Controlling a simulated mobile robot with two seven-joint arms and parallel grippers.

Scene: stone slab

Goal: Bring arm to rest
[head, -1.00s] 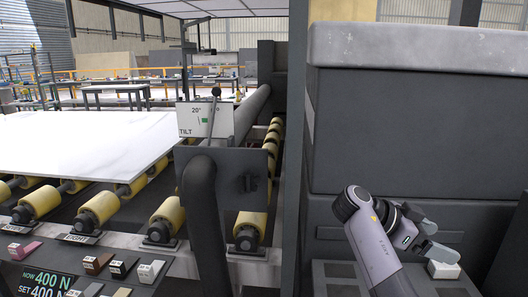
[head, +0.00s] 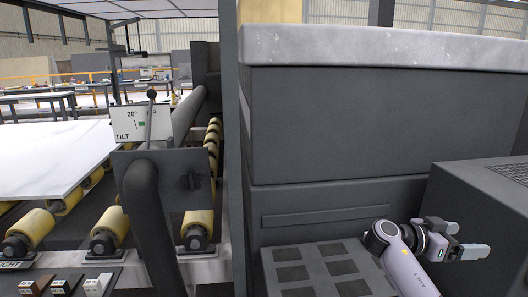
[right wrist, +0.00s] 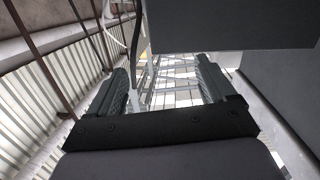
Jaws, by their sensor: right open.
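My right arm comes in from the lower right of the head view. Its gripper (head: 472,239) is open, with two grey fingers apart and nothing seen between them. It points right, in front of a dark grey box with a grille (head: 490,195). In the right wrist view, the two ridged fingers (right wrist: 163,82) stand wide apart with an empty gap. My left gripper is not in view.
A dark panel with several square pads (head: 338,267) lies left of the right forearm. Behind it stands a large dark cabinet (head: 330,130). At left are a white slab (head: 50,155), yellow rollers (head: 198,225) and a lever plate marked TILT (head: 143,122).

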